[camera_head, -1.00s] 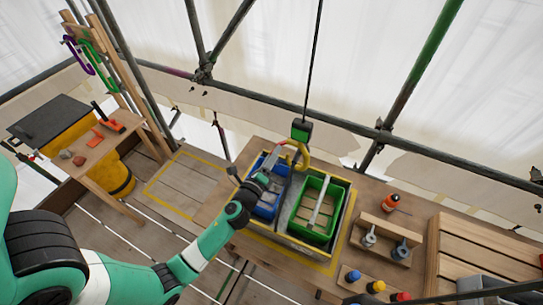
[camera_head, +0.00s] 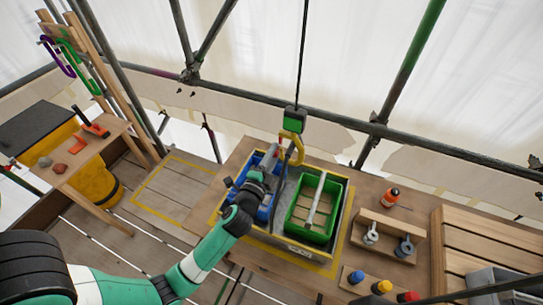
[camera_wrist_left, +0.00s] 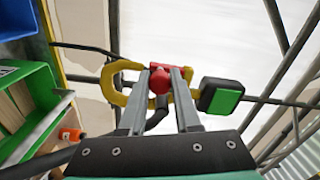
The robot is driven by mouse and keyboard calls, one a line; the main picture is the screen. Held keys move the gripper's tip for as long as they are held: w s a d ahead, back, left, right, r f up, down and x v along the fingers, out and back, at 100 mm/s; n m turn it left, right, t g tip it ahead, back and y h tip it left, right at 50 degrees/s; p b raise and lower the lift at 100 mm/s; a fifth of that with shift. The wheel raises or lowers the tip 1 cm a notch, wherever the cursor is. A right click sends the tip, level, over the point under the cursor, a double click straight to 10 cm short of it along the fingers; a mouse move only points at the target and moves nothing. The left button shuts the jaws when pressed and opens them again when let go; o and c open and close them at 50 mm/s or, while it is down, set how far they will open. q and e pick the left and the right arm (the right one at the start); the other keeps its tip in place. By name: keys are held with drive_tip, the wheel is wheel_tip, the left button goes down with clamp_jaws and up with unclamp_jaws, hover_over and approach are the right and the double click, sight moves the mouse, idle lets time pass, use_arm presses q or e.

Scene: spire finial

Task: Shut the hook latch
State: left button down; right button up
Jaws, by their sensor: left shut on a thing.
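The yellow hook (camera_head: 299,151) hangs below a black-and-green block (camera_head: 294,120) on a cable, above the back of the tray. In the left wrist view, the hook (camera_wrist_left: 112,80) curves around left of my fingertips, and the block (camera_wrist_left: 220,96) is to the right. The red latch (camera_wrist_left: 158,79) sits between the two finger ends. My left gripper (camera_wrist_left: 160,85) is shut on it. In the head view, my left gripper (camera_head: 273,153) reaches the hook from the left, and its fingers partly cover the latch. Whether the latch closes the hook's mouth is unclear. My right gripper is out of view.
Under the hook, a grey tray (camera_head: 300,249) holds a blue bin (camera_head: 264,212) and a green bin (camera_head: 314,236) with a pale bar. An orange bottle (camera_head: 391,196) and a wooden rack (camera_head: 385,238) stand to the right. Scaffold tubes cross behind.

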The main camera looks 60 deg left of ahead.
use_arm(q)
drive_tip(key=shift+n, duration=0.3)
drive_tip(key=c, duration=0.6)
unclamp_jaws()
drive_tip(key=shift+d, duration=0.1)
drive_tip(key=b+v, duration=0.2)
drive_tip(key=v, duration=0.9)
drive_tip(key=shift+s+d, duration=0.15)
drive_tip(key=shift+s, duration=0.1)
